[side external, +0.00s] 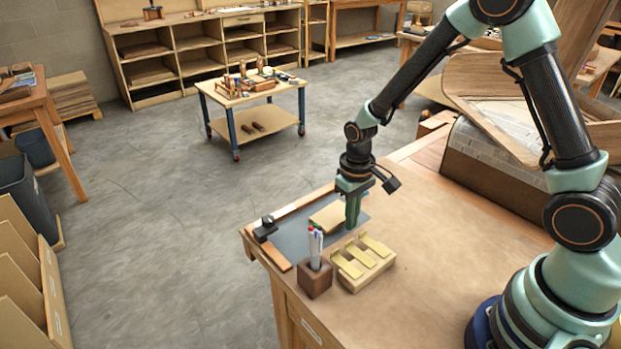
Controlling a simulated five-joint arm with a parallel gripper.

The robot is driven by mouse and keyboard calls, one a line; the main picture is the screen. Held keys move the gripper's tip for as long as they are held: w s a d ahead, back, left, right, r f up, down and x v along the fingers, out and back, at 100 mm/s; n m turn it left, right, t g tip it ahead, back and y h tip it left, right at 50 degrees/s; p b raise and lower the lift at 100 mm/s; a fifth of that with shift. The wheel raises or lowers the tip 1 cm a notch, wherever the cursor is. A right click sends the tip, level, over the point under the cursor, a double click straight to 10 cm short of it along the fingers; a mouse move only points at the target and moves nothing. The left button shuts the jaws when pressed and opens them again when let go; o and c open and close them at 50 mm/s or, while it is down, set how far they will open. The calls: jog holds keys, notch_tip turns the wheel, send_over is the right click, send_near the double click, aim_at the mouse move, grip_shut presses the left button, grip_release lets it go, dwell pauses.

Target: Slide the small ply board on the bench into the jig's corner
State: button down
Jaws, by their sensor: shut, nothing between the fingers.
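The small ply board (328,217) lies flat on a dark grey mat (295,240) near the bench's far left corner. The jig appears to be the wooden strips along the mat's edges, with one strip (305,203) along the back and another (271,253) along the left front. A black clamp-like piece (265,229) sits where they meet, at the left. The board lies apart from that corner. My gripper (352,224) points straight down at the board's right end, shut and empty. Whether its fingertips touch the board, I cannot tell.
A brown pen holder (315,279) with several pens and a pale wooden block with brass-coloured pieces (362,262) stand in front of the mat. A large curved wooden lamination (530,110) on a form takes up the back right. The bench's middle (450,230) is clear.

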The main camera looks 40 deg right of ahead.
aim_at(333, 214)
jog(key=shift+f, duration=0.4)
jog(key=shift+f, duration=0.35)
jog(key=shift+f, duration=0.1)
jog(key=shift+r, duration=0.25)
dwell(0.6)
jog(key=shift+w, duration=3.1)
jog(key=shift+s, duration=0.1)
